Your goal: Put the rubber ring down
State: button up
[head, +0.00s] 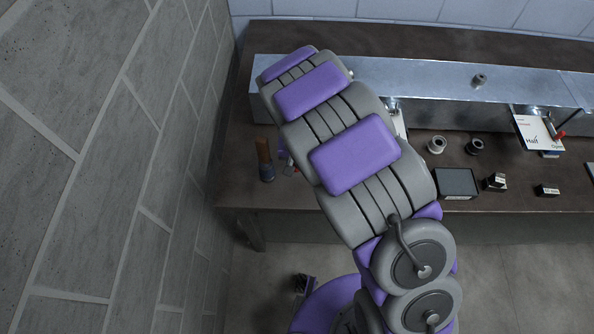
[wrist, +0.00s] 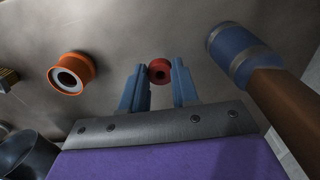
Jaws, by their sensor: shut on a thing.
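In the wrist view my gripper (wrist: 159,75) shows two blue fingers closed on a small red ring (wrist: 159,71), which I take to be the rubber ring. The ring sits between the fingertips, over the brown worktop (wrist: 115,25). I cannot tell whether it touches the worktop.
A metal duct (head: 430,90) runs along the bench. Several small items lie right.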

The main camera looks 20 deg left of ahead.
aim_at(297, 176)
jog(key=shift+s+f, duration=0.1)
jog(key=shift+f, duration=0.8)
jog(key=f, duration=0.1)
jog(key=f+b, duration=0.1)
jog(key=shift+d+f, duration=0.25)
jog(key=shift+f, duration=0.05)
jog(key=o, duration=1)
jog(key=shift+a, duration=0.15)
notch_tip(297, 176, up, 12)
jog(key=p, duration=0.3)
